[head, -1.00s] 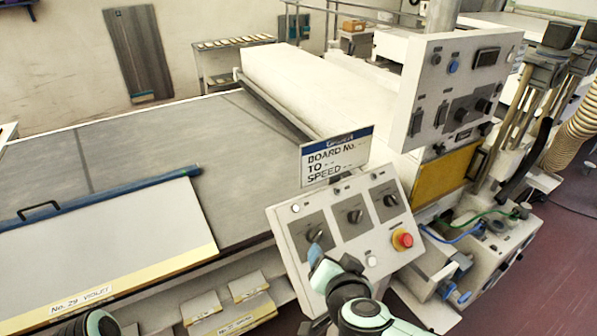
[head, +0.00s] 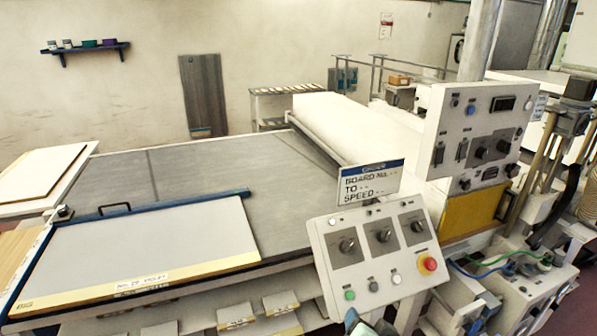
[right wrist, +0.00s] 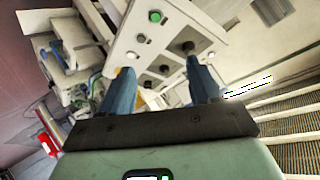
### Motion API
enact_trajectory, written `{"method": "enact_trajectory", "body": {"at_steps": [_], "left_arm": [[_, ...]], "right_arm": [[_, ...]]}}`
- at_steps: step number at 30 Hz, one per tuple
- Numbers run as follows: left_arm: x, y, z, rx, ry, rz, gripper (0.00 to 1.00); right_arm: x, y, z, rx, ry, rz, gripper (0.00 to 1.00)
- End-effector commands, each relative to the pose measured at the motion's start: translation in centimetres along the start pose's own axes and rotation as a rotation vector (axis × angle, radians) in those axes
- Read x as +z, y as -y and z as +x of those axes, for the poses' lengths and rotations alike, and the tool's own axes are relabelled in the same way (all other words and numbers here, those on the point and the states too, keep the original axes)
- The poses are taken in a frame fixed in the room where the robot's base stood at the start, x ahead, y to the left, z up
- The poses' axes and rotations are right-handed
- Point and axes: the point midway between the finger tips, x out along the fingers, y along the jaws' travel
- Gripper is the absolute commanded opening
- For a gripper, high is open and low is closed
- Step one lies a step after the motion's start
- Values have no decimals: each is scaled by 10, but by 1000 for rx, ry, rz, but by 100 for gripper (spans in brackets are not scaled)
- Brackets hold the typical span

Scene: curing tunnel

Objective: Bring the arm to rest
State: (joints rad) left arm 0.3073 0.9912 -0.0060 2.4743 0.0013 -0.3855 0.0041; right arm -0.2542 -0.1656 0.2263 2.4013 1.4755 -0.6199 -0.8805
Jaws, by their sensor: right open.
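My right gripper (right wrist: 161,84) is open in the right wrist view, with nothing between its two blue fingers. The tilted control box (right wrist: 140,22) with knobs and buttons lies beyond the fingertips. In the head view only a blue tip of the right gripper (head: 352,320) shows at the bottom edge, just below the control box (head: 335,270). That box carries three dark knobs, several buttons and a red stop button (head: 427,263). The rest of my right arm is out of the head view. My left gripper is in neither view.
A sign (head: 370,182) stands above the control box. A taller switch panel (head: 478,135) stands behind it to the right. A pale board (head: 140,250) lies on the grey conveyor bed (head: 215,170) at left. Hoses and pipes crowd the right side.

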Motion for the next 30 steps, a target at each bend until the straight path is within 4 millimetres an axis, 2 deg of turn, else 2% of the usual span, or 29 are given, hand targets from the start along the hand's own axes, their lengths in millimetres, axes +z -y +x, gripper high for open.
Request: {"method": "enact_trajectory", "body": {"at_steps": [1,5,8,11,12,14,18,22,25,27,30], "left_arm": [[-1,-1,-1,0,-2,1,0],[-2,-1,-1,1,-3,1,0],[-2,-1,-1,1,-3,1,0],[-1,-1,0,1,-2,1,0],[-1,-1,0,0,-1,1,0],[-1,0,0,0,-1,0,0],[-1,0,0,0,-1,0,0],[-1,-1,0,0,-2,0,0],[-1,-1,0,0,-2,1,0],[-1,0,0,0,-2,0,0],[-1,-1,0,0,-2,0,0]], "right_arm": [[10,-9,19,24,25,-22,63],[40,-33,60,64,93,-72,63],[76,-60,94,96,175,-112,63],[126,-97,124,123,294,-146,63],[150,-113,132,131,352,-157,63],[186,-138,141,142,445,-166,63],[276,-192,139,152,677,-161,63],[343,-226,116,148,868,-131,63],[377,-240,98,142,971,-108,63],[391,-246,89,138,1015,-97,63],[400,-249,82,133,1044,-90,63]]}}
